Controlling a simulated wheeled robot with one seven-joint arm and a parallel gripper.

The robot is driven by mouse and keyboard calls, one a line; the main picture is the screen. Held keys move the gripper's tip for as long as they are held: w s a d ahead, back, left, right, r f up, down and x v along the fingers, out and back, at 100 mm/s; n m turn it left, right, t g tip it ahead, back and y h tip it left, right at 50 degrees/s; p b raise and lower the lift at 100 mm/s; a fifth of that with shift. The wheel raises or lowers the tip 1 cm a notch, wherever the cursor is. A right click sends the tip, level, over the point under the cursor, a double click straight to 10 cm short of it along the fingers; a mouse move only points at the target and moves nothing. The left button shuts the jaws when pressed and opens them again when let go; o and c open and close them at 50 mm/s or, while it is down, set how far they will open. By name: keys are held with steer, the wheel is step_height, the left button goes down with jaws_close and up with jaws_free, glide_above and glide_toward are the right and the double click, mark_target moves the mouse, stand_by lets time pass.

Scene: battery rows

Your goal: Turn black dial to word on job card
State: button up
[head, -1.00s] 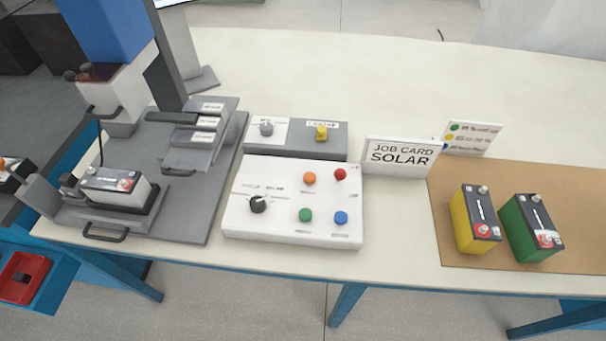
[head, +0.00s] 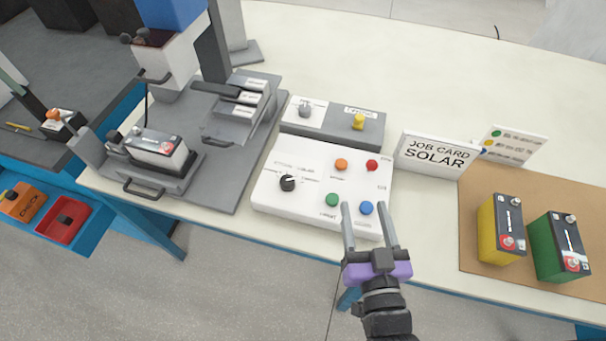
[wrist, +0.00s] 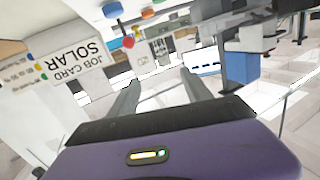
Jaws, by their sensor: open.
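The black dial (head: 287,183) sits on the left part of the white control panel (head: 262,200) in the head view. Its pointer mark aims to the right; the small lettering around it is too blurred to read fully. The job card (head: 436,153) stands behind the panel to the right and reads "JOB CARD SOLAR"; it also shows tilted in the wrist view (wrist: 72,62). My gripper (head: 366,210) is open and empty, its fingers over the panel's front right, near the green button (head: 332,200) and blue button (head: 367,208), right of the dial.
The panel also has an orange button (head: 341,164) and a red button (head: 372,165). A grey box (head: 335,135) with a yellow knob (head: 358,121) lies behind. A press station with a battery (head: 157,148) stands left. Yellow (head: 500,228) and green (head: 558,246) batteries stand right.

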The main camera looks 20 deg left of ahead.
steer(key=w+a+r+n+g+y+p, duration=0.1)
steer(key=w+a+n+g, duration=0.15)
steer(key=w+a, duration=0.7)
steer(key=w+a+n+g+y, duration=0.1)
steer(key=w+a+g, duration=0.45)
steer(key=a, duration=0.75)
steer(key=n+g+h, duration=0.1)
steer(key=g+h, duration=0.7)
glide_above(288, 180)
step_height(288, 180, down, 3)
steer(key=shift+a+p, duration=0.15)
steer(key=shift+p, duration=0.2)
steer(key=shift+f, duration=0.25)
steer(key=shift+f+p, duration=0.35)
steer(key=shift+f, duration=3.25)
jaws_close()
